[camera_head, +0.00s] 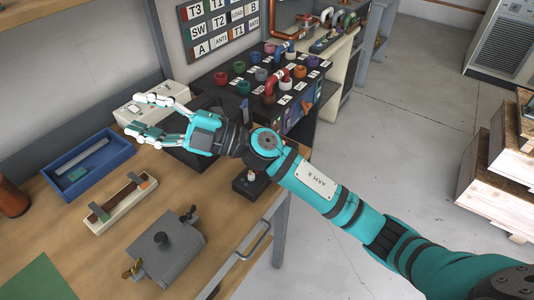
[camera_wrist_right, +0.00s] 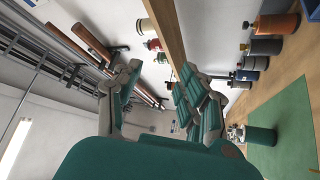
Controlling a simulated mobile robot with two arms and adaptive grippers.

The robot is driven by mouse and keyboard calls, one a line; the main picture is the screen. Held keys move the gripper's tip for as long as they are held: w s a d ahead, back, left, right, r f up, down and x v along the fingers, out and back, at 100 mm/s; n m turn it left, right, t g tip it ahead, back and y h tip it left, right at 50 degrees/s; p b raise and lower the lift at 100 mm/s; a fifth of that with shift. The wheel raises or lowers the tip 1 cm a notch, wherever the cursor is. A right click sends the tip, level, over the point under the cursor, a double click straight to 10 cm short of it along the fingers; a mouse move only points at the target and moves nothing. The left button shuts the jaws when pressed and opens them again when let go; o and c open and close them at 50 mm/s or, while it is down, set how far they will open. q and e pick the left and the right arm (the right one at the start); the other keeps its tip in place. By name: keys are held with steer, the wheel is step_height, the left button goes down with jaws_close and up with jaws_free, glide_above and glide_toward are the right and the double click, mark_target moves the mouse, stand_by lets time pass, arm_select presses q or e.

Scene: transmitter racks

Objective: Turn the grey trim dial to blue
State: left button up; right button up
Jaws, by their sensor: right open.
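I cannot make out a dial that is clearly the grey trim dial. A pale control box (camera_head: 174,91) stands at the back of the workbench, partly hidden by my right gripper. A grey metal box (camera_head: 160,258) with dark knobs and a brass wing piece sits near the front. My right gripper (camera_head: 141,115) is open and empty, its fingers pointing left, over or in front of the pale box. Its parted fingers also show in the right wrist view (camera_wrist_right: 155,88). My left gripper is not in view.
A blue tray (camera_head: 122,161) and a wooden block with a strap (camera_head: 122,204) lie left of my right arm. A dark panel with coloured rings (camera_head: 254,87) stands behind it. A small black box with a knob (camera_head: 243,186) is near the bench edge. Open floor is at right.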

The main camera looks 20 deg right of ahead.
steer(key=w+d+f+n+g+h, duration=0.2)
steer(key=d+f+n+g+h, duration=0.2)
steer(key=f+n+g+h, duration=0.55)
steer(key=w+d+r+m+t+h, duration=0.1)
steer(key=w+d+m+h, duration=0.2)
steer(key=d+h, duration=0.5)
steer(key=w+d+r+m+t+h, duration=0.1)
steer(key=w+d+m+h, duration=0.2)
steer(key=d, duration=1)
steer(key=shift+h, duration=0.25)
steer(key=f+p, duration=0.1)
steer(key=f, duration=0.4)
steer(key=f+p, duration=0.2)
steer(key=f, duration=0.4)
steer(key=f+p, duration=0.1)
steer(key=f, duration=0.5)
steer(key=shift+s+a, duration=0.4)
steer(key=shift+c, duration=0.3)
jaws_close()
